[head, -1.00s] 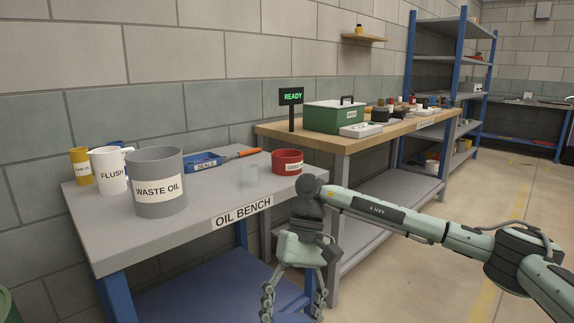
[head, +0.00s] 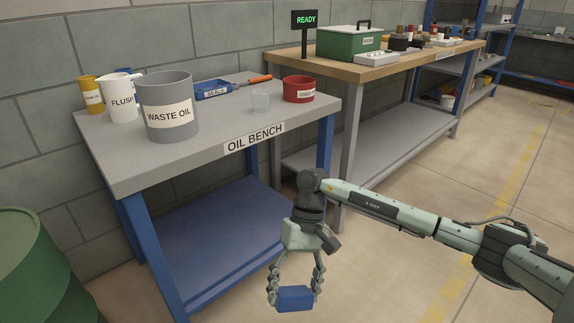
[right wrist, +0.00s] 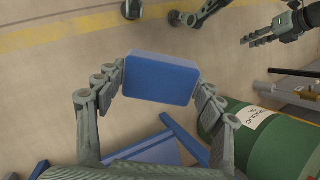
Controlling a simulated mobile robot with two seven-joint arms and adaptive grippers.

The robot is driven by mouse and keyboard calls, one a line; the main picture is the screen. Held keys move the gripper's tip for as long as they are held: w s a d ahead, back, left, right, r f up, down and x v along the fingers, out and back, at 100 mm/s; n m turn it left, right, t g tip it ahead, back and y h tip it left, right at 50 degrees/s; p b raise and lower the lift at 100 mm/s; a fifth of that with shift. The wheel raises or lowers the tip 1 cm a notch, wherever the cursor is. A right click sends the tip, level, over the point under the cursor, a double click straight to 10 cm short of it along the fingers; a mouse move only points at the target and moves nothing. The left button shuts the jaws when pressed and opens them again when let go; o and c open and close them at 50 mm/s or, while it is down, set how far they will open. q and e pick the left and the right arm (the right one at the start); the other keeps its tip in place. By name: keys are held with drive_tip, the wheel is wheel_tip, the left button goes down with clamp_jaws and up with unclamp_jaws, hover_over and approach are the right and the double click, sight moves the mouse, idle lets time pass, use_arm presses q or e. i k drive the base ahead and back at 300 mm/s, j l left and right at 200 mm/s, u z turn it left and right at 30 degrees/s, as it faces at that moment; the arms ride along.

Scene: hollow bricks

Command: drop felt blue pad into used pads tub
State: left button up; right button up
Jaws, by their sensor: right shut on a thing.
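The blue pad (head: 295,298) is a thick rectangular block held between the fingertips of my right gripper (head: 295,290). The right wrist view also shows the pad (right wrist: 161,78), with a finger pressed on each side. My right gripper hangs fingers down over the floor, in front of the oil bench and below its top. The red tub (head: 298,95) stands at the bench top's far right corner, above and beyond the gripper; its label is partly readable. Part of my left gripper (right wrist: 256,38) shows at the upper right of the right wrist view; its opening is unclear.
A grey waste oil pot (head: 168,92), flush jug (head: 119,100) and blue seals tray (head: 213,90) share the oil bench (head: 220,140). A green drum (head: 42,262) stands at left.

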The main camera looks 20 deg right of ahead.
sight(292, 97)
drive_tip(key=i+l+u, duration=0.1)
drive_tip(key=l+u, duration=0.95)
drive_tip(key=l, duration=1.2)
drive_tip(key=k+l+u, duration=0.1)
drive_tip(key=l, duration=0.55)
drive_tip(key=k+l, duration=0.1)
drive_tip(key=l, duration=0.55)
